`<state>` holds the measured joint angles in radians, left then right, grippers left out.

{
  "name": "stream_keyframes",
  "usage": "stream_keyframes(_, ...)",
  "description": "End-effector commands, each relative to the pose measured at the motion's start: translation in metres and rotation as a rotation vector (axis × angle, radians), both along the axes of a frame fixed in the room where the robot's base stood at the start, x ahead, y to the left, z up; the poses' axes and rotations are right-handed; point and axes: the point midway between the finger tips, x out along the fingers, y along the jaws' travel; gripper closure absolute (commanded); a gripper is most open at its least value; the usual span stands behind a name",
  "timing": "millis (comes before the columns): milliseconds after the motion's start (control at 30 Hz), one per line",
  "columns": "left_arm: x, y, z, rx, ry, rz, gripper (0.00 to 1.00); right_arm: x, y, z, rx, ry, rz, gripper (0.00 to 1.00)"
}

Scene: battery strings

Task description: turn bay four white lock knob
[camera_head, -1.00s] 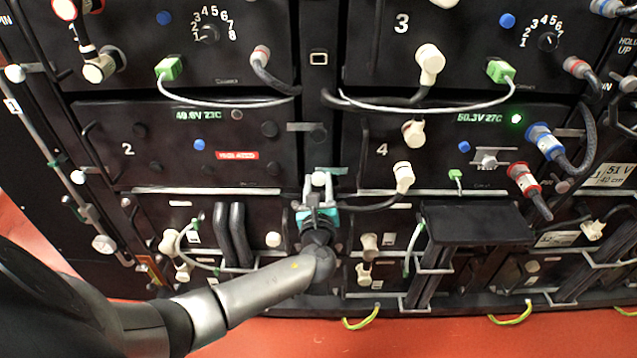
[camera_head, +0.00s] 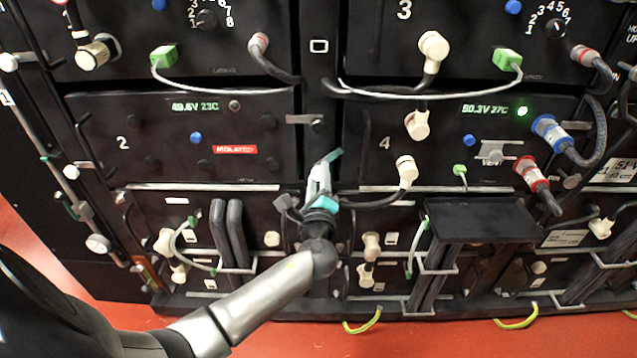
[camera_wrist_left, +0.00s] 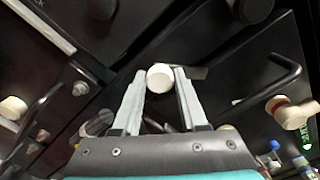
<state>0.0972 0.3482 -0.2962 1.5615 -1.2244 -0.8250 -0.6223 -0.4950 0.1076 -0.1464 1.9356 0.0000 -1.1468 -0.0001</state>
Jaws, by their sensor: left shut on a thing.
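The bay four panel (camera_head: 367,150) is black, marked with a white 4, and has a lit green reading and a green light. A white round knob (camera_wrist_left: 160,79) sits between the fingertips of my left gripper (camera_wrist_left: 158,85) in the left wrist view. The gripper is shut on it. In the head view my left gripper (camera_head: 320,178) is at the dark central post, just left of bay four's lower left corner. There its fingers are turned and largely hide the knob.
White cable plugs (camera_head: 406,168) stick out right of the gripper. A black shelf (camera_head: 480,222) juts out below bay four. Bay two (camera_head: 180,165), with a red label, is to the left. Red and blue connectors (camera_head: 533,174) are at the right.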

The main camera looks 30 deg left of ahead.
Motion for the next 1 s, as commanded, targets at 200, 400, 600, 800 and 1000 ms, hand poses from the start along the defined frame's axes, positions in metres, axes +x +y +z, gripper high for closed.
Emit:
stream_keyframes(200, -0.001, -0.001, -0.004, -0.180, -0.106, 0.000, 1.00, 0.009, 0.001, 0.025, 0.005, -0.043, -0.002, 0.50)
stream_keyframes(400, -0.001, -0.001, -0.004, -0.342, -0.206, 0.001, 1.00, 0.013, 0.001, 0.052, 0.010, -0.083, -0.004, 0.50)
stream_keyframes(600, -0.001, -0.001, -0.004, -0.491, -0.299, 0.000, 1.00, 0.013, 0.001, 0.077, 0.015, -0.117, -0.004, 0.50)
stream_keyframes(800, -0.001, -0.001, -0.003, -0.607, -0.370, 0.000, 1.00, 0.010, 0.001, 0.097, 0.019, -0.143, -0.004, 0.50)
stream_keyframes(1000, 0.000, -0.001, -0.003, -0.683, -0.415, 0.001, 1.00, 0.022, 0.013, 0.091, 0.054, -0.225, 0.017, 0.50)
